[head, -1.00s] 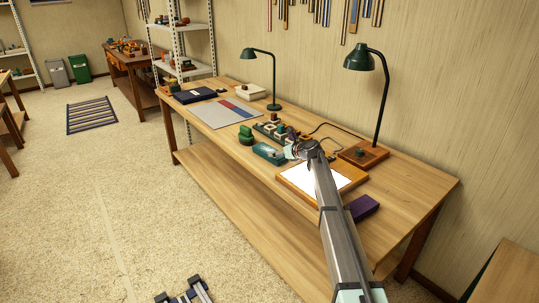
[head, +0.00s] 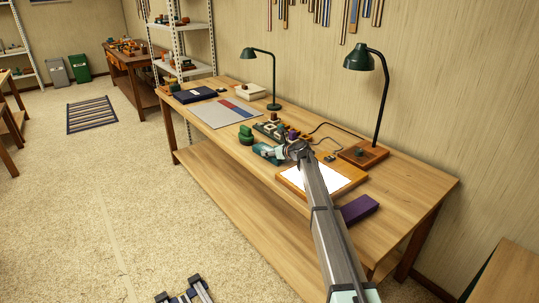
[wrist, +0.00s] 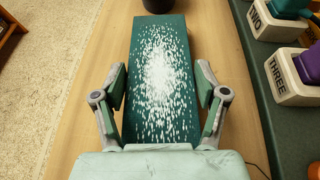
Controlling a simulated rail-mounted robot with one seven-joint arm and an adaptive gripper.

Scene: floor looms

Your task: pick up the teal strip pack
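The teal strip pack (wrist: 160,45) is a long dark-teal block with white speckles on its top. It fills the middle of the wrist view. In the head view, the teal pack (head: 262,150) lies near the bench's front edge, partly covered by my gripper (head: 280,153). In the wrist view, my gripper (wrist: 160,90) is open, with one finger on each side of the pack's near part. Small gaps seem to show between the fingers and its sides. Its nearest end is hidden by my gripper's body.
A dark rack (wrist: 262,85) with labelled white blocks, one reading THREE (wrist: 295,77), stands close on the right. A dark round thing (wrist: 158,5) is beyond the pack's far end. A white-topped board (head: 318,180) and purple block (head: 360,208) lie nearer on the bench.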

